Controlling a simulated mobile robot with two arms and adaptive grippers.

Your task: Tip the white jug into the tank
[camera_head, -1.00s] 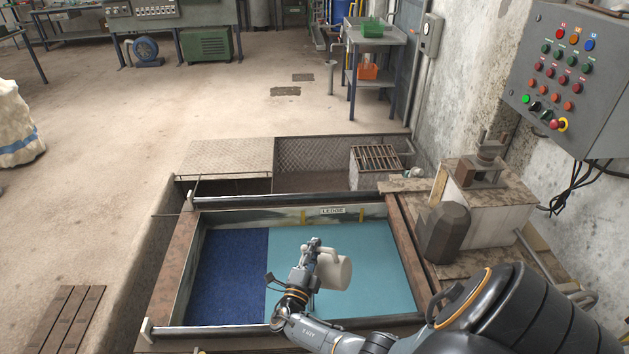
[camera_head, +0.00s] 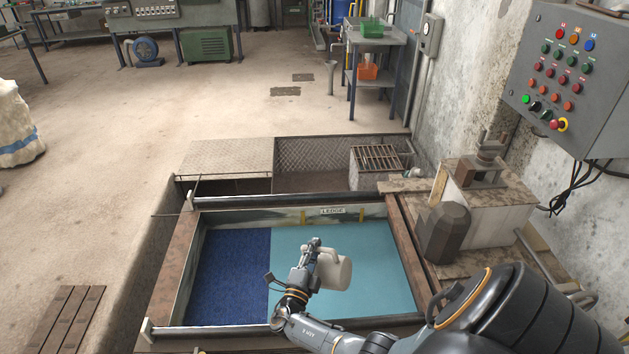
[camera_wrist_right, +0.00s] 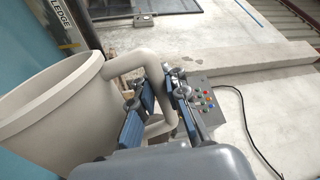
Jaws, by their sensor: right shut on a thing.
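The white jug (camera_head: 333,272) is held over the tank (camera_head: 408,258), above its light-blue right part. My right gripper (camera_head: 314,248) is shut on the jug's handle, to the left of the jug's body in the head view. In the right wrist view the jug (camera_wrist_right: 50,105) fills the left side, its wide rim facing up and to the left. Its handle (camera_wrist_right: 150,62) passes between the blue-padded fingers of the right gripper (camera_wrist_right: 158,108). My left gripper is not in view.
A sign reading LEDGE (camera_head: 333,210) is on the tank's far wall. A dark-blue area (camera_head: 232,275) covers the tank's left part. A dark motor-like block (camera_head: 443,232) and a control panel (camera_head: 575,80) stand to the right. The floor at left is mostly clear.

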